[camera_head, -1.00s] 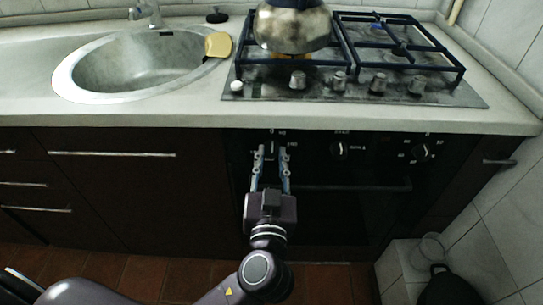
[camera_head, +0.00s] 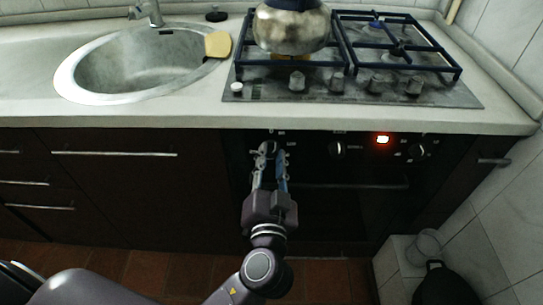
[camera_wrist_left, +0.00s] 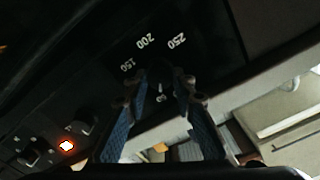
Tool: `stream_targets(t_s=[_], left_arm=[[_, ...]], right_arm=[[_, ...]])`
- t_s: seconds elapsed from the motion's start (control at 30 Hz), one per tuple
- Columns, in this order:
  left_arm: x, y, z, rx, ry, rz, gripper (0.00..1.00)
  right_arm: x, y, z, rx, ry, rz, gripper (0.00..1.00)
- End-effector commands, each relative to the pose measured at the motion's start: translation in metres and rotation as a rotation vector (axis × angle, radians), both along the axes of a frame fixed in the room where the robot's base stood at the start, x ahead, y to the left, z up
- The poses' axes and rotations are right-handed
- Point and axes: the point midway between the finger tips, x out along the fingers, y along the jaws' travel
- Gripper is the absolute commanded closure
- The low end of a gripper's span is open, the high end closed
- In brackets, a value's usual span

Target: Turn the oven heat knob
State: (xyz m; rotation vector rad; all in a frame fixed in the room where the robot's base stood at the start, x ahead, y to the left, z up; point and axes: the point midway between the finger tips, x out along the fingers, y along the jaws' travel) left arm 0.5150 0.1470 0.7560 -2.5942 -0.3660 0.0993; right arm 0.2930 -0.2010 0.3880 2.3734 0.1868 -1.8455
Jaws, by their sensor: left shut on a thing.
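The oven heat knob (camera_wrist_left: 160,87) is dark and sits among white numbers such as 150, 200 and 250 in the left wrist view. It is the leftmost knob on the black oven panel. My left gripper (camera_head: 271,148) is shut on it, with a finger on each side, and the fingertips mostly hide it in the head view. The gripper also shows in the left wrist view (camera_wrist_left: 161,90). An indicator light (camera_head: 383,139) on the panel glows orange-red and also shows in the left wrist view (camera_wrist_left: 67,146). My right gripper is not in view.
Two more oven knobs, a middle one (camera_head: 337,149) and a right one (camera_head: 416,151), are on the panel. The oven handle (camera_head: 350,186) runs below. The worktop edge (camera_head: 180,123) overhangs above. A kettle (camera_head: 291,28) stands on the hob.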

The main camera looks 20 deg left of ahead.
Motion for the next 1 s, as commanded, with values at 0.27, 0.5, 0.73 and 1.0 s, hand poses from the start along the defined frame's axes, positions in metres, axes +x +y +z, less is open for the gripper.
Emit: stream_targets(t_s=[0.27,0.5,0.73,1.0], left_arm=[[0.0,0.0,0.001,0.0,-0.002,-0.001,0.73],[0.0,0.0,0.001,-0.002,-0.001,-0.001,0.59],[-0.003,-0.001,0.0,-0.002,0.0,-0.001,0.59],[-0.046,-0.014,-0.002,-0.003,0.004,-0.003,0.59]], right_arm=[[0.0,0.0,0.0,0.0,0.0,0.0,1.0],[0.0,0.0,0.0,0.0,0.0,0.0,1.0],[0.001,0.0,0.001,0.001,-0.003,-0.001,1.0],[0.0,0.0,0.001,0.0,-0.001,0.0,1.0]])
